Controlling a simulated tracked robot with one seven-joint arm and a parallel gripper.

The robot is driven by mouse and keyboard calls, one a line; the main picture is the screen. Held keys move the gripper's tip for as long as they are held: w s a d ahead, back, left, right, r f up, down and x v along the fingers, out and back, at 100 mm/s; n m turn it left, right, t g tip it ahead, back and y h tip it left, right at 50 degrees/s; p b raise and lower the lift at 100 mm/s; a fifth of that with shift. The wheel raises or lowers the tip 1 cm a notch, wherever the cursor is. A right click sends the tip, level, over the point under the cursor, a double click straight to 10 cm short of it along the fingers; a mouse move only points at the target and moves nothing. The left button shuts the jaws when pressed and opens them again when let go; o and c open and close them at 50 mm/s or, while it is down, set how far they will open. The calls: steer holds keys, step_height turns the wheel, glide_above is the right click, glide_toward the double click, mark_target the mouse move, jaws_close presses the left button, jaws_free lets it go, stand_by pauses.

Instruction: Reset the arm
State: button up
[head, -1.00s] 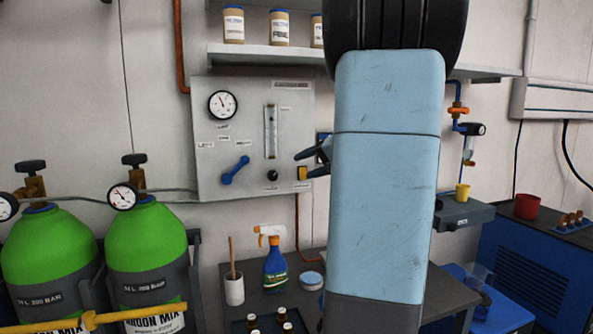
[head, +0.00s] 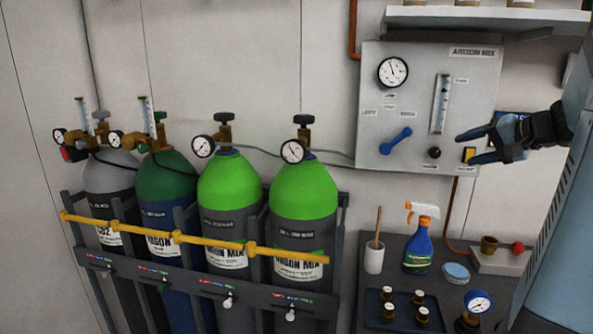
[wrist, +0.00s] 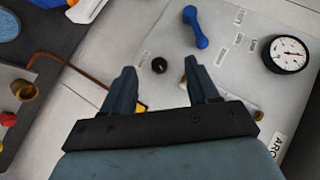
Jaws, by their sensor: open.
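My gripper (head: 476,147) is open and empty in the head view, in front of the lower right part of the grey gas panel (head: 375,110). My blue arm comes in from the right edge. In the wrist view my gripper (wrist: 157,80) has its two fingers spread apart with nothing between them. The panel shows beyond them with its blue lever (wrist: 196,28), black knob (wrist: 159,65) and round gauge (wrist: 288,53). A yellow part (wrist: 141,107) of the panel is partly hidden behind the left finger.
Several gas cylinders stand at the left behind a yellow bar (head: 205,247). A dark bench (head: 385,257) below the panel holds a spray bottle (head: 418,245), a white cup (head: 374,258) and small bottles. A shelf (head: 480,18) is above the panel.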

steer(key=s+a+f+n+g, duration=0.2)
steer(key=s+a, duration=0.3)
steer(key=a, duration=0.3)
steer(key=s+a+f+n+g, duration=0.1)
steer(key=s+a+n+g, duration=0.2)
steer(key=a, duration=0.6)
steer(key=s+a+f+n+h, duration=0.1)
steer(key=s+a+f+h, duration=0.1)
steer(key=s, duration=0.4)
steer(key=s+a+f+n+h, duration=0.1)
steer(key=s+a+f+h, duration=0.1)
steer(key=s, duration=0.5)
steer(key=shift+s+a+f+h, duration=0.2)
steer(key=shift+s+a+h, duration=0.1)
steer(key=shift+a+h, duration=0.65)
step_height(320, 180, up, 13)
steer(key=m+t+h, duration=0.2)
steer(key=m+t, duration=0.1)
glide_above(436, 152)
steer(key=s+a, duration=0.3)
steer(key=s, duration=0.7)
steer(key=x, duration=1.3)
steer(key=shift+w+d+f, duration=0.1)
steer(key=shift+d+f, duration=0.2)
steer(key=shift+f, duration=0.1)
